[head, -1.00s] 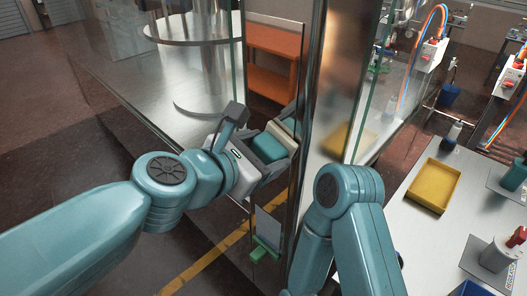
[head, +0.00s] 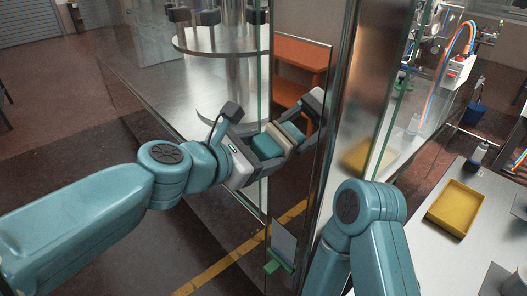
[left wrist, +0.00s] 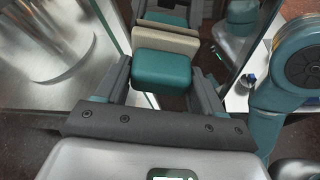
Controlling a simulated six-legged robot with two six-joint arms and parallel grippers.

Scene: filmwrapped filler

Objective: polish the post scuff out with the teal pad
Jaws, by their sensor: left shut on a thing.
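My left gripper (head: 275,143) is shut on the teal pad (head: 267,145), a teal block with a beige face layer. In the left wrist view the pad (left wrist: 162,72) sits between the fingers, its beige side pointing away from me. That side is at or very near a shiny face beside the steel post (head: 345,120), where the pad and fingers are mirrored. I cannot tell for sure whether they touch. No scuff can be made out. My right arm shows, but its gripper is out of view.
Glass panels stand on both sides of the post. A round metal platform (head: 215,38) is behind the left glass. A table at right holds a yellow tray (head: 456,208) and a bottle (head: 478,153). A green clip (head: 279,262) is low beside the post.

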